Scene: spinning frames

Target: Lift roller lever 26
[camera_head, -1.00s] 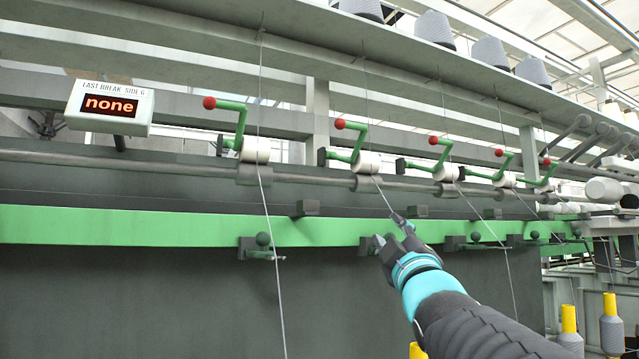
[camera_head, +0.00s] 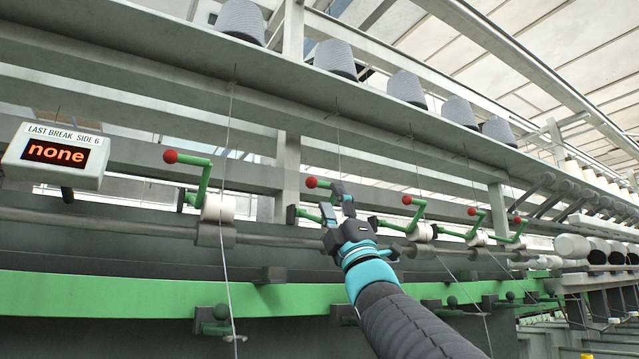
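Several green roller levers with red ball ends stand in a row along the grey roller bar; no numbers are readable on them. My gripper (camera_head: 337,201) is raised in front of the second lever from the left (camera_head: 312,183), with its fingers spread apart. The red ball shows just left of the fingertips, and the gripper hides much of that lever and its white roller. I cannot tell if the fingers touch it. The leftmost lever (camera_head: 205,178) stands above its white roller (camera_head: 219,208). Another lever (camera_head: 417,214) is right of my gripper.
A display box (camera_head: 57,155) at the left reads "LAST BREAK SIDE 6" and "none". A green rail (camera_head: 120,300) runs below the roller bar (camera_head: 110,226). Thin yarns run down past the levers. Grey bobbins (camera_head: 335,58) stand on the shelf above.

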